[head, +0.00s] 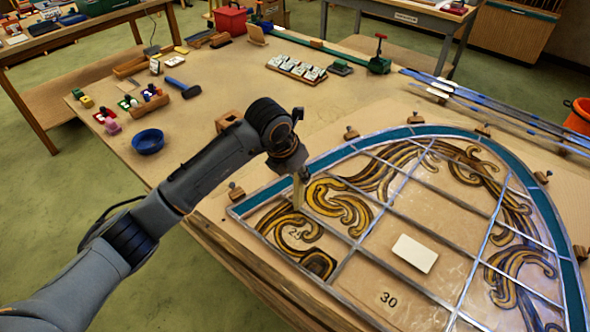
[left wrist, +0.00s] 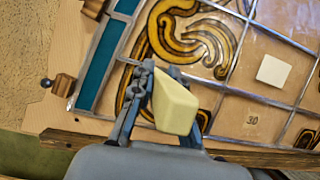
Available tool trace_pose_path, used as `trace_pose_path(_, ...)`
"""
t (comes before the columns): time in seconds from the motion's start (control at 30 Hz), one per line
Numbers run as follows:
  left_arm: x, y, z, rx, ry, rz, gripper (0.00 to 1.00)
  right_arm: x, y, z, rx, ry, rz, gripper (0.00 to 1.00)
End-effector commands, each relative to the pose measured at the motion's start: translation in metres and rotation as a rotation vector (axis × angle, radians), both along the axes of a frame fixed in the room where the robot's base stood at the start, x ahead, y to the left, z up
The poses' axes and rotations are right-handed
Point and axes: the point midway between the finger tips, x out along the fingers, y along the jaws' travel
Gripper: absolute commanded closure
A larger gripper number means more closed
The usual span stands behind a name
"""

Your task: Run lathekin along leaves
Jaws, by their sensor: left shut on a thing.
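My left gripper (head: 299,172) is shut on the lathekin (head: 297,196), a pale yellow, blunt wooden piece. The left wrist view shows the lathekin (left wrist: 175,106) large between the fingers, over the panel's corner. The leaded panel (head: 418,206) lies flat on the bench, arched, with grey lead strips, a teal border and brown-gold scrollwork. In the head view the lathekin points down at the lead lines near the panel's left corner. I cannot tell whether its tip touches the lead. My right gripper is in neither view.
Wooden blocks with knobs (head: 236,191) stand around the panel's edge. A white card (head: 414,253) and a "30" label (head: 388,299) show within the panel. Lead strips (head: 490,100) lie at the right.

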Motion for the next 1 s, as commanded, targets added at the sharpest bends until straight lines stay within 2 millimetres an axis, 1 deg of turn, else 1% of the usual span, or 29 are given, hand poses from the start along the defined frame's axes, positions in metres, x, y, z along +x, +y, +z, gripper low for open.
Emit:
trace_pose_path(0.1, -0.005, -0.006, -0.001, 0.0, 0.002, -0.002, 1.0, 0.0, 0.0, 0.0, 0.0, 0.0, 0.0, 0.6)
trace_pose_path(0.33, -0.008, -0.011, 0.0, 0.0, 0.001, -0.003, 1.0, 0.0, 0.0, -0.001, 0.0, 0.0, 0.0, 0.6)
trace_pose_path(0.53, -0.015, -0.022, 0.0, 0.0, 0.001, -0.004, 1.0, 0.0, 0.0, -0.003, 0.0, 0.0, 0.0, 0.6)
trace_pose_path(0.77, -0.019, -0.027, 0.0, 0.0, 0.0, -0.001, 1.0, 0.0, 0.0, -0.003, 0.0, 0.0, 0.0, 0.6)
trace_pose_path(1.0, -0.027, -0.038, -0.002, 0.0, 0.0, -0.002, 1.0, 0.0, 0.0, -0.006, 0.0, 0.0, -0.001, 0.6)
